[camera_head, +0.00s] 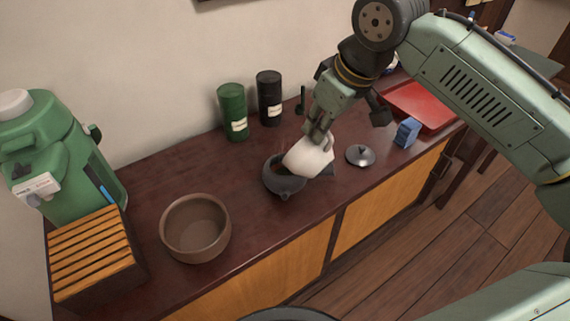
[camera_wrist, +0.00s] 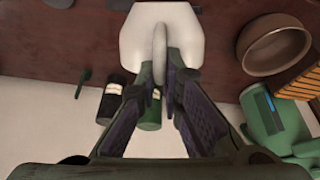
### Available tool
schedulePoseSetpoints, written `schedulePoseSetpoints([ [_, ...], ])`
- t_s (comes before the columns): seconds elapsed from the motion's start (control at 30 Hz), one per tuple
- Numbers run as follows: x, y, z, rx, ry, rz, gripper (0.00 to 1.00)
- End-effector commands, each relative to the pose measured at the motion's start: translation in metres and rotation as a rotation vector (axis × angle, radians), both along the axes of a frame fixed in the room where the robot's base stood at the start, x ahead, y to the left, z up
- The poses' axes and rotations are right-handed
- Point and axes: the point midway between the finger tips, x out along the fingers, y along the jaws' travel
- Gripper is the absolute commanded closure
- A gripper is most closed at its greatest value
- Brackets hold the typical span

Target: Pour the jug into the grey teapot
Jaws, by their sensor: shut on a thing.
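A white jug (camera_head: 308,158) is tilted over the dark grey teapot (camera_head: 284,184) in the head view. My gripper (camera_head: 318,130) is shut on the jug, above and behind the teapot. In the wrist view the jug (camera_wrist: 135,40) fills the top middle, and my gripper (camera_wrist: 160,88) has its fingers at the jug's handle. The teapot stands on the counter with its lid off, and the jug covers part of its opening. I cannot see any liquid flowing. A grey lid with a knob (camera_head: 361,155) lies on the counter to the right of the teapot.
A brown bowl (camera_head: 196,228) stands left of the teapot. A green canister (camera_head: 233,112) and a black canister (camera_head: 269,98) stand by the wall. A blue block-like item (camera_head: 407,132) and a red tray (camera_head: 423,106) are at right. A green dispenser (camera_head: 60,165) and slatted box (camera_head: 92,250) are at far left.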

Motion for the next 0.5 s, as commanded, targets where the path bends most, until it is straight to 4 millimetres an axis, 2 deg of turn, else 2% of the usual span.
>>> schedulePoseSetpoints([
  [0.5, -0.023, -0.026, -0.028, 0.195, -0.172, 0.004, 1.0],
])
